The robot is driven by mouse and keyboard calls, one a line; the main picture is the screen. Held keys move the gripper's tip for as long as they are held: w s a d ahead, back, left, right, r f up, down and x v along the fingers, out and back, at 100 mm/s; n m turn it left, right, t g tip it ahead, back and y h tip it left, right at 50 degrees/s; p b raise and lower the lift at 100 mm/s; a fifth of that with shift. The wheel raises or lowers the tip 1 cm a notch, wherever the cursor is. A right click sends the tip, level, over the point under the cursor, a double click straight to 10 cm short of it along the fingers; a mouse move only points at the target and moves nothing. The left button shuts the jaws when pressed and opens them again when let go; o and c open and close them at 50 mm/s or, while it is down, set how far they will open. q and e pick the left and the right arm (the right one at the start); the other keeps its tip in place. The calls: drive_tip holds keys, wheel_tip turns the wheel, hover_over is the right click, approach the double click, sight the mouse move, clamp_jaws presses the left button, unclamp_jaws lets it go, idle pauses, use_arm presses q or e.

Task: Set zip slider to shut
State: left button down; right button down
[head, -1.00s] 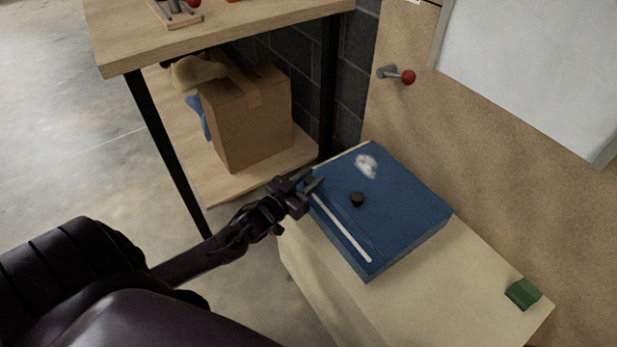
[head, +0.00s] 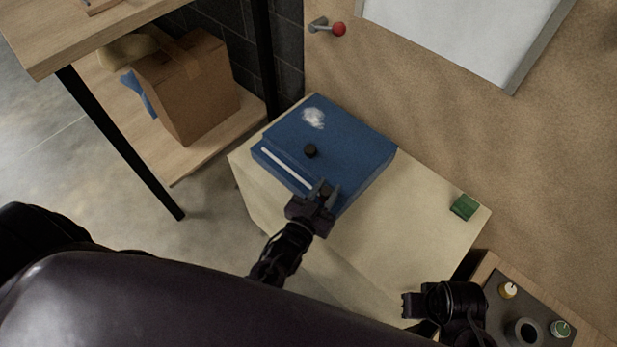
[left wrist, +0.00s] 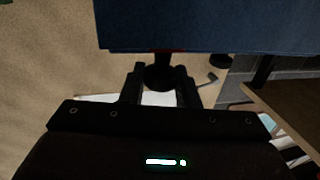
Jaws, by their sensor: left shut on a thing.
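A blue case (head: 340,140) lies on a pale cabinet top, with a white zip line (head: 286,168) along its near left edge. In the left wrist view a dark rounded piece (left wrist: 158,76) sits between the fingers, beneath the blue case. My right gripper (head: 408,305) is at the lower right, away from the case; its opening is unclear.
The cabinet top (head: 400,210) is bare to the right of the case, except for a green block (head: 465,207). A wooden shelf unit with a cardboard box (head: 190,90) stands at left. A tray with small items (head: 522,331) is at lower right.

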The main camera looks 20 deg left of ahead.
use_arm(q)
drive_tip(key=shift+s+d, duration=0.15)
drive_tip(key=shift+d, duration=0.25)
use_arm(e)
drive_tip(key=shift+s+f, duration=0.1)
drive_tip(key=shift+f, duration=0.05)
drive_tip(key=shift+a, duration=0.1)
use_arm(q)
drive_tip(key=c, duration=1.1)
unclamp_jaws()
drive_tip(key=shift+a, duration=0.1)
